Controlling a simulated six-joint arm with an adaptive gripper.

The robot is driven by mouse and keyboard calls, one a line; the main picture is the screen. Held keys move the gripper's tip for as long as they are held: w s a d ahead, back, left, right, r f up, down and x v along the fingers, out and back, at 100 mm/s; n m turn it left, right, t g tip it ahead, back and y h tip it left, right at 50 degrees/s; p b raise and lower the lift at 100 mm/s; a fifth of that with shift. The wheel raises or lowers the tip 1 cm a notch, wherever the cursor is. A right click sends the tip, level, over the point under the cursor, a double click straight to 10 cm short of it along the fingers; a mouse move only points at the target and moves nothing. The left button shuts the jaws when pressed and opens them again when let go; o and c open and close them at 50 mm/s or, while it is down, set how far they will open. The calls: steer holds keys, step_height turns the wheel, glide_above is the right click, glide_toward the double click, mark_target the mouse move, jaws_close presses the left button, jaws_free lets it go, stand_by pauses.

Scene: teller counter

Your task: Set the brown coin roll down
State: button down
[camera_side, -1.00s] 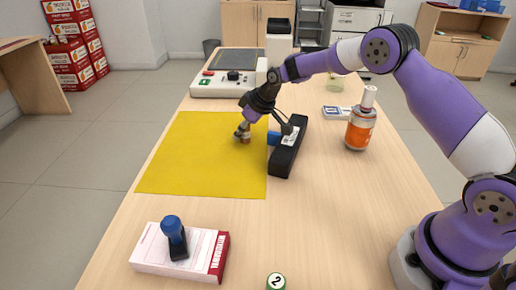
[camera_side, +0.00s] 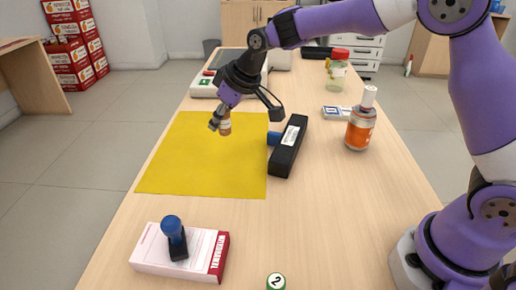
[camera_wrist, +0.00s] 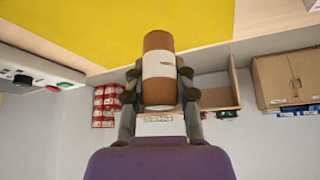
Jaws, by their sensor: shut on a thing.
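My gripper (camera_side: 219,124) is shut on the brown coin roll (camera_side: 226,123). In the wrist view my gripper (camera_wrist: 159,88) has one finger on each side of the coin roll (camera_wrist: 158,62), which is brown with a white label band around its middle. In the side view the roll looks roughly upright and appears to be held above the far part of the yellow mat (camera_side: 200,170). The size of the gap below it is hard to tell.
A black stapler-like object (camera_side: 288,155) and a blue item (camera_side: 273,138) lie by the mat's right edge. An orange bottle (camera_side: 360,130) and a red-lidded jar (camera_side: 337,72) stand right.

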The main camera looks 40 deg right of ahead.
steer(key=s+a+n+y, duration=0.1)
steer(key=s+a+n, duration=0.35)
steer(key=a, duration=0.95)
steer(key=shift+m+g, duration=0.4)
steer(key=shift+m, duration=0.55)
steer(key=w+d+f, duration=0.6)
steer(key=w, duration=0.1)
steer(key=shift+d+f, duration=0.1)
steer(key=shift+d, duration=0.3)
steer(key=shift+w+f, duration=0.1)
steer(key=shift+f, duration=1.95)
steer(key=shift+f, duration=0.1)
steer(key=c, duration=0.7)
jaws_free()
